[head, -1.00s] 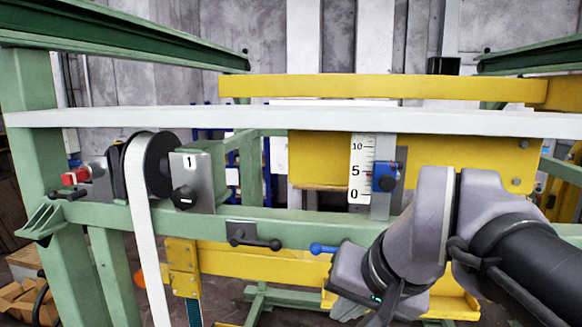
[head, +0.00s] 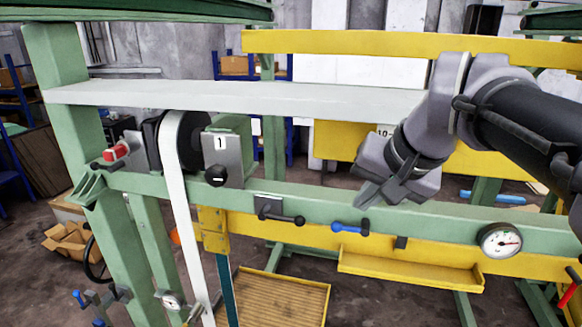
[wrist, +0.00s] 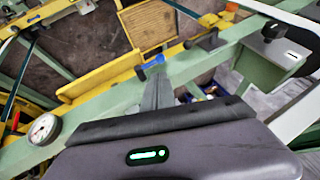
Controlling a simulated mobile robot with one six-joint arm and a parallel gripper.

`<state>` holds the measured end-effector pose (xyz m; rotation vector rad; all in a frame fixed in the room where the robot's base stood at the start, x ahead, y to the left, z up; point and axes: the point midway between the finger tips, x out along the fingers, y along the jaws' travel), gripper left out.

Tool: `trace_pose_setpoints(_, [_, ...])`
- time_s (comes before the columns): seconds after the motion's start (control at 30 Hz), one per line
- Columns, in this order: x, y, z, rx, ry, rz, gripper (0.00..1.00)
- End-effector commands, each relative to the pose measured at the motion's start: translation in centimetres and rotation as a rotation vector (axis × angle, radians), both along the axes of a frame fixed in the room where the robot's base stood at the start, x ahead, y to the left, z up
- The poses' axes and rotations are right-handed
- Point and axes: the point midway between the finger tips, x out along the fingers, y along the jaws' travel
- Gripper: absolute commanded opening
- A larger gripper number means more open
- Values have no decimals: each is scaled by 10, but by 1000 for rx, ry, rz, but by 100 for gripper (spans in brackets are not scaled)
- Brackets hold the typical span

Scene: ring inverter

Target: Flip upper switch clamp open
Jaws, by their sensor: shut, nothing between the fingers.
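Two lever handles sit on the green cross rail in the head view: one black (head: 280,214) and one blue (head: 350,228). Both lie roughly flat along the rail; I cannot tell which is the upper switch clamp. My gripper (head: 364,200) is shut and empty, just above and right of the blue handle in the picture. In the wrist view the closed fingers (wrist: 158,92) point towards the blue handle (wrist: 153,62), with a small gap showing. The black handle (wrist: 205,41) lies further right there. A red-handled clamp (head: 116,151) stands at the rail's left end.
A black knob (head: 215,176) on the plate marked 1 and a white strip (head: 182,200) stand left of the handles. A round gauge (head: 500,240) is on the rail's right. A white beam (head: 250,99) crosses above. A yellow tray (head: 410,268) lies below.

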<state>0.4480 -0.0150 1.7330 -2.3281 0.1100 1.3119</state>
Motion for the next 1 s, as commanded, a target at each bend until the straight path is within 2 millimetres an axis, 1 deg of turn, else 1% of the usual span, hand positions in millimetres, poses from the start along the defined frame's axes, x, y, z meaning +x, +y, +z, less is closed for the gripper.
trace_pose_setpoints(0.03, [6,2,-16,0,2,2,0])
trace_pose_setpoints(0.1, [14,4,-29,0,1,1,0])
trace_pose_setpoints(0.3, [37,11,-63,0,2,0,0])
trace_pose_setpoints(0.4, [46,13,-75,0,1,1,0])
trace_pose_setpoints(0.6, [55,16,-86,0,0,0,0])
trace_pose_setpoints(1.0, [56,16,-86,-3,1,0,0])
